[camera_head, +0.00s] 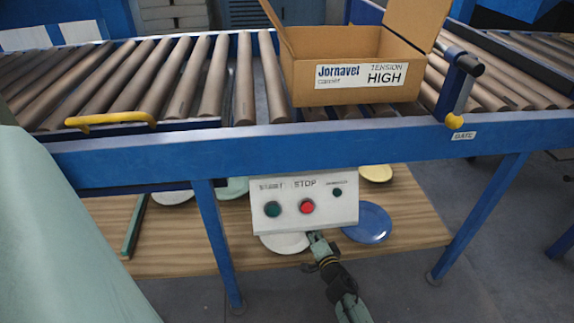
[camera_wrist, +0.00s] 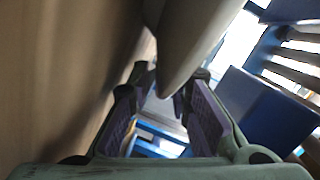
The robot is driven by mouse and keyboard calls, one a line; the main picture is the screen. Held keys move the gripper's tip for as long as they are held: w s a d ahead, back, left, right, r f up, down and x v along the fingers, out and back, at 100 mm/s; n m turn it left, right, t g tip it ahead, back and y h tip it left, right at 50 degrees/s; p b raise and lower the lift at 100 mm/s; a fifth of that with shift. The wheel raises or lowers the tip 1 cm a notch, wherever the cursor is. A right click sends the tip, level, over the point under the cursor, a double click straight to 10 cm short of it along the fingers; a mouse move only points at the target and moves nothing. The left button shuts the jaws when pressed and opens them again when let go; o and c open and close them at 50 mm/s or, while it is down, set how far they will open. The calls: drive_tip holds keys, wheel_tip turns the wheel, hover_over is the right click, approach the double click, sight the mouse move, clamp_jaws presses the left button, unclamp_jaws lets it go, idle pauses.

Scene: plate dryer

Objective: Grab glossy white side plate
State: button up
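A white plate (camera_head: 285,243) lies on the wooden board under the conveyor, partly hidden by the control box. My gripper (camera_head: 316,238) is at its right edge. In the wrist view the pale plate (camera_wrist: 195,45) shows nearly edge-on, its rim reaching down between the fingertips. My gripper (camera_wrist: 160,100) has its purple-padded fingers apart, with a gap visible between them. Whether a pad touches the rim is unclear. Another white plate (camera_head: 173,197) lies farther left, mostly hidden by the conveyor frame.
A blue plate (camera_head: 368,224) lies close right of my gripper. A yellow plate (camera_head: 376,173) and a green plate (camera_head: 235,188) lie farther back on the wooden board (camera_head: 415,225). The control box (camera_head: 305,205) hangs just above my gripper. A blue conveyor leg (camera_head: 218,245) stands left.

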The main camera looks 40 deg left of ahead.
drive_tip(key=shift+c, duration=0.5)
clamp_jaws()
